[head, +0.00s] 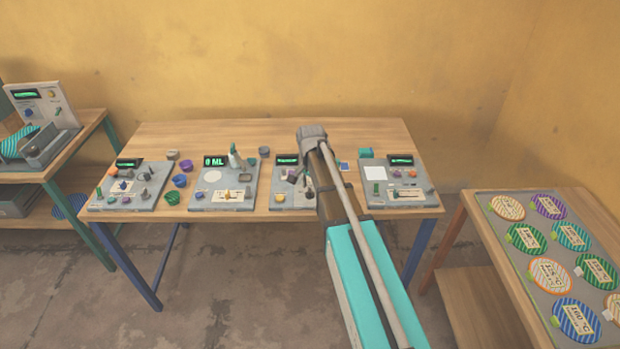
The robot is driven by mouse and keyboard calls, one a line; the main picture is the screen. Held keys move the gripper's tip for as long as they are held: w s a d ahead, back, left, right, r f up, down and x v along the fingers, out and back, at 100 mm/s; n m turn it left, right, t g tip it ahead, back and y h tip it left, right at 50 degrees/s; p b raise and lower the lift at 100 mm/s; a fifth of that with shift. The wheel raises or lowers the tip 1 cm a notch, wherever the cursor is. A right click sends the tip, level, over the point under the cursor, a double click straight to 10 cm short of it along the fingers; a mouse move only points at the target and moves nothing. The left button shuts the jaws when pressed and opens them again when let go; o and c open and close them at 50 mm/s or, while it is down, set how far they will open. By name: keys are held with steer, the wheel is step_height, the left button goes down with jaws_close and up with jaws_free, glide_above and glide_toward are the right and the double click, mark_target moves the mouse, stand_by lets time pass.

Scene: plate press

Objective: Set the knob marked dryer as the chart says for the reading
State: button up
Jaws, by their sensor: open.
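Several grey panels with knobs and small green displays stand on the middle table; the words on them are too small to read, so I cannot tell which knob is the dryer. The left panel (100,201) has several coloured knobs. No chart is readable. My gripper (308,188) is mostly hidden behind my arm, over the third panel (283,203), apparently open and empty.
Purple, blue and green cups (180,181) stand between the two left panels. A plate press (38,125) stands on the left table. Several striped round plates with temperature labels (550,276) lie on the right table. The middle table's back strip (220,133) is clear.

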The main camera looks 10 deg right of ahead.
steer(key=s+a+f+n+b, duration=0.1)
steer(key=s+f+n+b, duration=0.3)
steer(key=s, duration=0.5)
steer(key=s+a+f+n+b, duration=0.1)
steer(key=s+f+n+b, duration=0.3)
steer(key=s, duration=0.6)
steer(key=shift+s+a+f+n, duration=0.3)
steer(key=shift+a+n, duration=0.1)
steer(key=shift+n, duration=0.4)
steer(key=shift+s, duration=0.15)
stand_by(3.5)
